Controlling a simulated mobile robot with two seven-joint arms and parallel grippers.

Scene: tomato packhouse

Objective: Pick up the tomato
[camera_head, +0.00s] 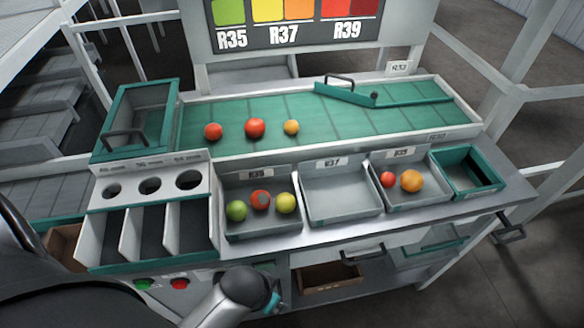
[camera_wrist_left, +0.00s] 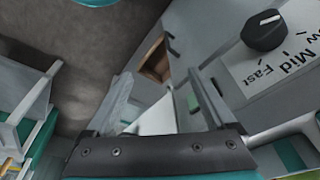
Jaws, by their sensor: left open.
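Three tomatoes lie on the green sorting belt (camera_head: 340,118): a small red tomato (camera_head: 213,131), a larger red tomato (camera_head: 255,127) and an orange tomato (camera_head: 291,127). The left bin, labelled R35 (camera_head: 262,230), holds a green tomato (camera_head: 236,211), a red tomato with a grey patch (camera_head: 260,200) and a yellow-green tomato (camera_head: 285,203). The R37 bin (camera_head: 340,195) is empty. The R39 bin (camera_head: 420,203) holds a small red tomato (camera_head: 387,179) and an orange tomato (camera_head: 411,181). My left gripper (camera_wrist_left: 158,95) is open and empty in the wrist view, with no tomato near it.
A size gauge with three holes (camera_head: 150,170) stands above three dark slots at left. A teal lidded box (camera_head: 135,120) is behind it. A teal bin (camera_head: 468,170) is at right. A speed dial (camera_wrist_left: 264,30) is near my left gripper. Green and red buttons (camera_head: 180,284) are on the front.

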